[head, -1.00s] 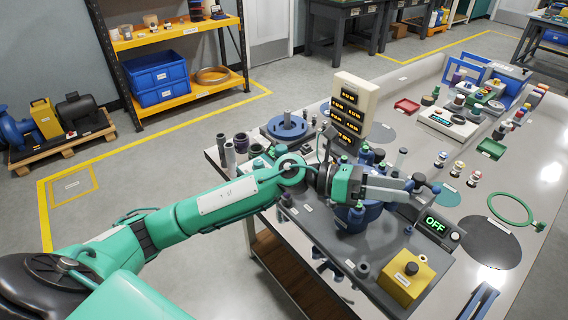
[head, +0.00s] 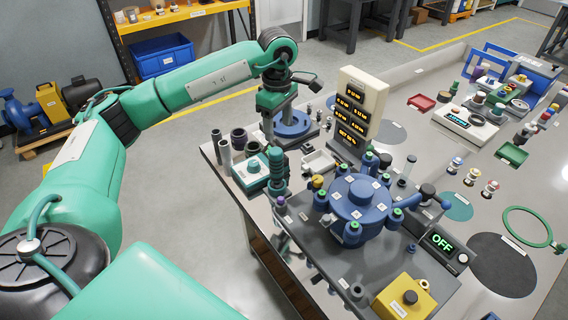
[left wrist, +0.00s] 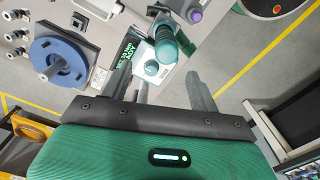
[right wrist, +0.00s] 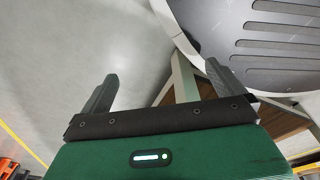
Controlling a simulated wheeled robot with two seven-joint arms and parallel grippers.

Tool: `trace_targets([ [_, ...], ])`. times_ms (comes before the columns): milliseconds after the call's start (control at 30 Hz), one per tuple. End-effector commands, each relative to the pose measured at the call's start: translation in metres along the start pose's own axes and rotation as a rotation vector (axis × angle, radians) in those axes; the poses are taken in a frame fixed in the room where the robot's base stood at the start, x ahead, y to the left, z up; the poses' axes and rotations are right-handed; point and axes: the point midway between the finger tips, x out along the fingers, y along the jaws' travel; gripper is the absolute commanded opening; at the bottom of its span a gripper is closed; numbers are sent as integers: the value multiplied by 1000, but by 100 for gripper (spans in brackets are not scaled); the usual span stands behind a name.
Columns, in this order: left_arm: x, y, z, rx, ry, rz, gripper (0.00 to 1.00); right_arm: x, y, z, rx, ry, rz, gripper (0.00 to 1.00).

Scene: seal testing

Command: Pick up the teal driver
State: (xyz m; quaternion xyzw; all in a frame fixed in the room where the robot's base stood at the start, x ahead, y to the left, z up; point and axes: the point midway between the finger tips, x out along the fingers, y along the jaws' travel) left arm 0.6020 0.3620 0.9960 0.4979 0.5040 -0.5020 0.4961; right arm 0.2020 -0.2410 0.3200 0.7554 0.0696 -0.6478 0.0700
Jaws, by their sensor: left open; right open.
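A blue flanged disc with a post (head: 292,124) stands just behind the left gripper. Dark cups (head: 238,138) stand to the left. A blue round fixture (head: 358,198) with several green-capped posts and a display tower (head: 360,105) stand to the right.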

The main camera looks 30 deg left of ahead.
Motion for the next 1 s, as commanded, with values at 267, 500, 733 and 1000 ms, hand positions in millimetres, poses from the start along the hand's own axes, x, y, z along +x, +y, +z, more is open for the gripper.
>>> trace_targets([
  [267, 53, -2, 0, 0, -2, -4, 62, 5, 2, 15, -3, -5, 2, 100],
  [500, 78, -1, 0, 0, -3, -1, 62, 8, 3, 22, -5, -6, 3, 100],
  [733, 101, -1, 0, 0, -3, -3, 62, 9, 4, 37, -7, -12, 4, 100],
  [1000, 131, -1, 0, 0, -4, 0, 62, 9, 3, 43, -8, -16, 4, 100],
])
